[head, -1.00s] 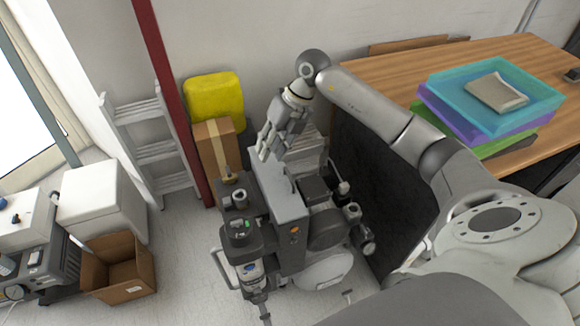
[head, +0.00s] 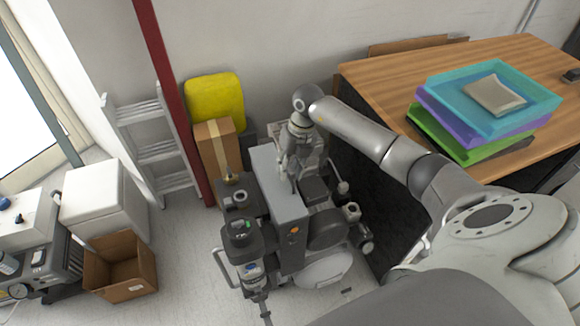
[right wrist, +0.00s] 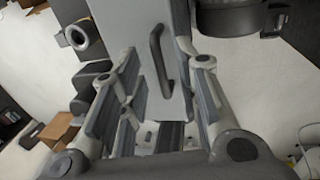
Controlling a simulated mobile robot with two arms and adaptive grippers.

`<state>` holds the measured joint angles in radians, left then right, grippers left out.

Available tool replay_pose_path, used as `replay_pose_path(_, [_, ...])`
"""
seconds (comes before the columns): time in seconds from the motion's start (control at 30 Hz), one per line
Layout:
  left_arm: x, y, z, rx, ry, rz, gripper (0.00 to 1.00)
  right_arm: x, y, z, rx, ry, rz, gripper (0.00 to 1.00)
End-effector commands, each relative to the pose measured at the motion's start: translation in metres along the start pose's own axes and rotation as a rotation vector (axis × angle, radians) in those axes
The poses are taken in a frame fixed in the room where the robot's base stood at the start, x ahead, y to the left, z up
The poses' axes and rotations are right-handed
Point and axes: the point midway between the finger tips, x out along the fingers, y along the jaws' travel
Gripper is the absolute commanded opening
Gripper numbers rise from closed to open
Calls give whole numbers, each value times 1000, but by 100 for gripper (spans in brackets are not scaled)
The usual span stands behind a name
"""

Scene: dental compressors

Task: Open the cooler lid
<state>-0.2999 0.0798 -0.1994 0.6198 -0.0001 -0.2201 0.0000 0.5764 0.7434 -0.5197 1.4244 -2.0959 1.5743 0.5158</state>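A grey upright box unit (head: 280,203) with a flat light-grey panel on top stands on the compressor machine. In the right wrist view, a dark curved handle (right wrist: 160,62) is fixed on the light-grey panel (right wrist: 137,25), which looks closed. My right gripper (head: 290,172) is above this panel, pointing down. In the right wrist view its fingers (right wrist: 168,85) are spread, with the handle between them and no visible grip on it. A white lidded box (head: 103,195) stands at the left, its lid shut. My left gripper is not in view.
The compressor machine (head: 325,228) has knobs and tanks around the grey unit. An open cardboard box (head: 122,285), a ladder (head: 155,135) and a red post (head: 175,95) are to the left. A wooden table (head: 385,77) with stacked trays (head: 455,130) is at the right.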

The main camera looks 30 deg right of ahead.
Motion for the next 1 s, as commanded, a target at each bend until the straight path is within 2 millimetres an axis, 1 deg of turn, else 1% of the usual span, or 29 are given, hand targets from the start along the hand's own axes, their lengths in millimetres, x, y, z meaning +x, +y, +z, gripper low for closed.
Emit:
replay_pose_path(0.1, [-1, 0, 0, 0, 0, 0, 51, 4, 0, 0, 0, -1, 0, 30])
replay_pose_path(0.3, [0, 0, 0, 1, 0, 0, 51, 4, 0, 0, 0, -1, 0, 30])
replay_pose_path(0.33, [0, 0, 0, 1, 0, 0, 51, 4, 0, 0, 0, -1, 0, 29])
replay_pose_path(0.5, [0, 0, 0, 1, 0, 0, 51, 4, 0, 0, 0, -1, 0, 7])
replay_pose_path(0.57, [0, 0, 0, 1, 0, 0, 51, 4, 0, 0, 0, -1, 0, 0])
replay_pose_path(1.0, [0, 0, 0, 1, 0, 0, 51, 2, -2, 1, -1, -1, -9, 0])
